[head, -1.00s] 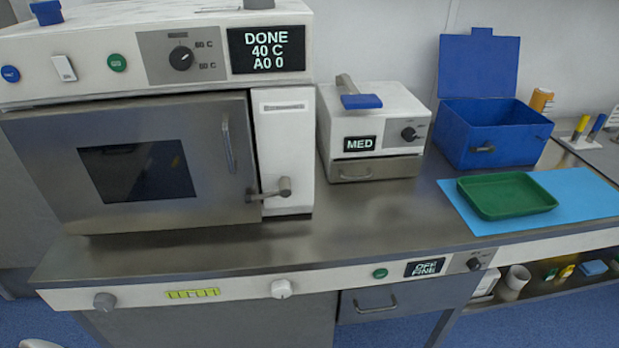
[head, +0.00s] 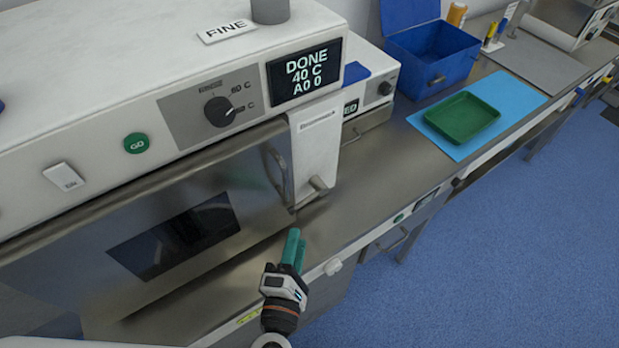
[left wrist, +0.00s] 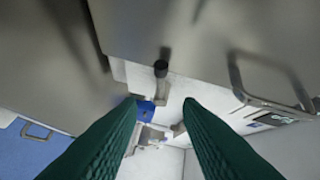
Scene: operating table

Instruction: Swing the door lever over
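The grey door lever (head: 311,193) sits on the white panel at the right edge of the steel door (head: 205,220), which looks closed. Its lever arm slants down and left towards the door's lower right corner. My left gripper (head: 294,246) is in front of and below the lever, apart from it, with green fingers pointing up. In the left wrist view the fingers (left wrist: 160,103) are spread with nothing between them, and the lever (left wrist: 161,82) shows ahead, its dark round end towards me. My right gripper is not in view.
The door has a vertical handle (head: 274,170) left of the lever. The machine's display (head: 304,78) reads DONE 40 C A0 0. Steel counter (head: 375,175) lies clear to the right. Beyond stand a green tray (head: 462,117) on a blue mat and an open blue box (head: 430,60).

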